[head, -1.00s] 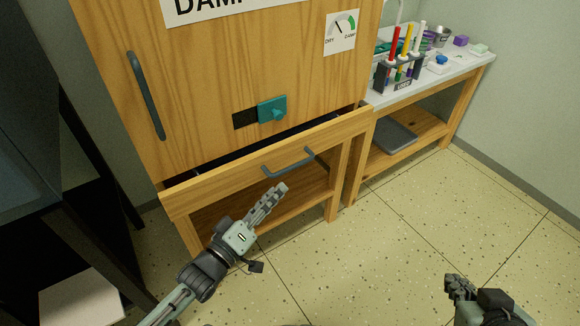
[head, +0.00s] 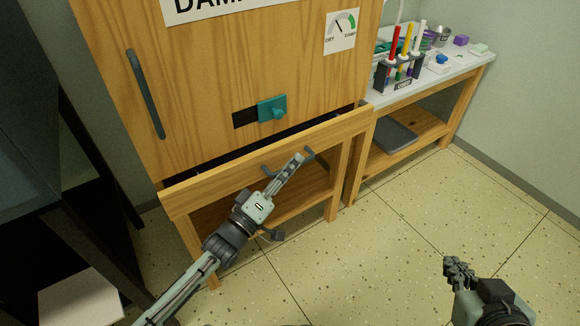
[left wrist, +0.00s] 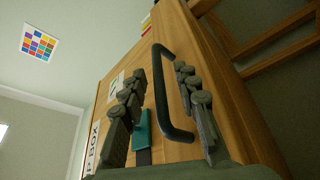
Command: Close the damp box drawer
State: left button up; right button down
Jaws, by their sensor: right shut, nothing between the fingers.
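The damp box drawer's wooden front (head: 215,181) stands out from the cabinet (head: 230,70), with a dark gap above it. Its grey bar handle (head: 320,158) is partly hidden by my left gripper (head: 298,160), whose fingertips are at the handle. In the left wrist view the fingers (left wrist: 165,105) are apart, with the handle (left wrist: 172,95) showing between them. Whether they touch it I cannot tell. My right gripper (head: 458,270) is shut and empty over the floor, at the lower right of the head view.
A teal latch (head: 272,109) sits on the cabinet above the drawer. A side table (head: 440,80) with pens in a rack (head: 400,70) stands right of the cabinet. A dark shelf unit (head: 60,190) is at the left. The floor (head: 400,220) in front is clear.

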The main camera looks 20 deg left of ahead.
aim_at(276, 162)
pick_arm(q)
jog(key=shift+c, duration=0.4)
grip_shut()
jog(key=shift+w+a, duration=0.1)
jog(key=shift+w+a, duration=0.6)
jog(key=shift+a, duration=0.25)
jog(key=shift+w+a, duration=0.6)
jog(key=shift+a, duration=0.2)
jog(key=shift+o, duration=0.4)
grip_release()
jog(key=shift+s, duration=0.1)
jog(key=v, duration=1.1)
jog(key=shift+s, duration=0.35)
